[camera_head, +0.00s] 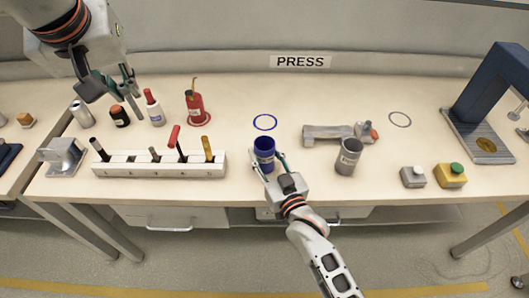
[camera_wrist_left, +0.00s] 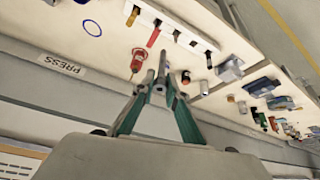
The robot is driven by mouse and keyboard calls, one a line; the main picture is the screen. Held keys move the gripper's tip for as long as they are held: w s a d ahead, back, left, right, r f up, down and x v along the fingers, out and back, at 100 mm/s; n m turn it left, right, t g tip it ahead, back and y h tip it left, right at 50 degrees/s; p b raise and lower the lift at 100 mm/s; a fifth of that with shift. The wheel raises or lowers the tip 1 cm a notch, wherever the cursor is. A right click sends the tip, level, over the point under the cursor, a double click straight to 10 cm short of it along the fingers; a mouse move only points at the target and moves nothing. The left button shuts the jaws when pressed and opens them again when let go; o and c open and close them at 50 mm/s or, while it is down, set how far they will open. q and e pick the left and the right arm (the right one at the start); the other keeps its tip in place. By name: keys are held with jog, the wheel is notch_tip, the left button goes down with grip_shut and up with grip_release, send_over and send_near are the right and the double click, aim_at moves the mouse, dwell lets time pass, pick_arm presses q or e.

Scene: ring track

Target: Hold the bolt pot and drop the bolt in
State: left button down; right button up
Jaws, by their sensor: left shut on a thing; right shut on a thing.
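A dark blue pot (camera_head: 264,147) with a pale label stands upright near the bench's front edge, just in front of a blue ring mark (camera_head: 265,122). My right gripper (camera_head: 269,163) is shut on this pot from the front. My left gripper (camera_head: 118,92) is raised above the left part of the bench, well away from the pot. In the left wrist view the left gripper (camera_wrist_left: 160,80) is shut on a small grey metal piece, apparently the bolt (camera_wrist_left: 161,72). The fingers partly hide it. The inside of the pot is too dark to make out.
A white numbered rack (camera_head: 215,168) with several upright handles stands at front left; a red oil can (camera_head: 195,107) and bottles stand behind it. A grey pot (camera_head: 348,157), button boxes (camera_head: 451,176) and the blue press (camera_head: 483,90) are to the right. The bench's back middle is clear.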

pick_arm(q)
jog(key=w+d+f+m+g+h, duration=0.15)
jog(key=w+d+f, duration=0.3)
jog(key=d, duration=0.75)
jog(key=w+d+f+m, duration=0.2)
jog(key=w+d+f, duration=0.3)
jog(key=d, duration=0.8)
notch_tip(320, 180, down, 10)
jog(key=shift+w+a, duration=0.25)
jog(key=shift+w, duration=0.05)
jog(key=c, duration=1.9)
grip_release()
